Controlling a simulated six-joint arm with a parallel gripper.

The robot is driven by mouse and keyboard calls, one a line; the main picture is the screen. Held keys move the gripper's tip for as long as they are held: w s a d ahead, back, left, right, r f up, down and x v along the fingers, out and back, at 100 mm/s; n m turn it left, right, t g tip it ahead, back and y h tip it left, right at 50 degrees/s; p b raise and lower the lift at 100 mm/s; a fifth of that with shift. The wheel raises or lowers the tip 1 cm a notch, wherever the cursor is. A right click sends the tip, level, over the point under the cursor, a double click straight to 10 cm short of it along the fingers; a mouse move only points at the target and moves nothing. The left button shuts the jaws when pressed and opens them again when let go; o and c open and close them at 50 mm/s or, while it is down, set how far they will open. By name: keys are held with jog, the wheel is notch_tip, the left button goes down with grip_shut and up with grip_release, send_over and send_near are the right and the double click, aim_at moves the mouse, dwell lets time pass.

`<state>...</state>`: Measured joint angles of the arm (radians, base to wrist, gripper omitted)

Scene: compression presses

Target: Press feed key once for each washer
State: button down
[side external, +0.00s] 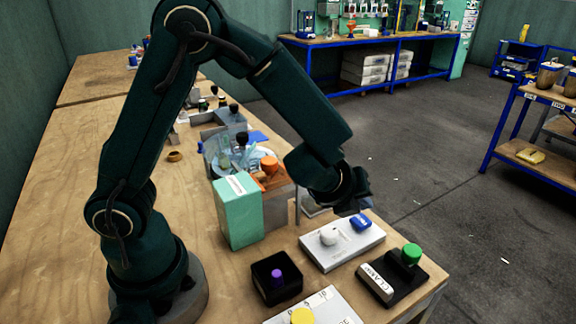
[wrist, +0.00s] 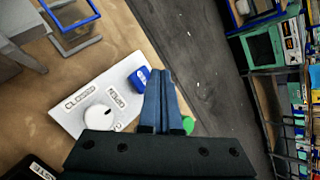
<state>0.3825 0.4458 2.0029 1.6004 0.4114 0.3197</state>
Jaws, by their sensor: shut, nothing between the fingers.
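A white panel (side external: 345,243) near the table's front right carries a round white knob (side external: 329,236) and a blue key (side external: 361,222). The blue key (wrist: 140,78) has white lettering that I cannot read, so I cannot confirm it is the feed key. In the wrist view the white knob (wrist: 97,117) has a label reading CLOSED beside it. My gripper (wrist: 160,74) is shut and empty, its blue fingers just right of the blue key in that view. In the side view my gripper (side external: 357,204) hangs just above the key; contact cannot be told. No washer is clearly identifiable.
A green button (side external: 411,253) on a black base stands right of the panel. A purple knob (side external: 277,275) in a black box and a yellow button (side external: 303,317) lie in front. A mint box (side external: 238,212) and an orange-knobbed machine (side external: 269,166) stand behind.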

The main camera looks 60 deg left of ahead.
aim_at(359, 223)
jog(key=shift+r, duration=1.95)
dwell(1.1)
notch_tip(359, 223, up, 4)
jog(key=shift+f, duration=0.1)
dwell(0.3)
jog(key=shift+f, duration=0.1)
jog(key=shift+f, duration=4.35)
jog(key=shift+f, duration=0.4)
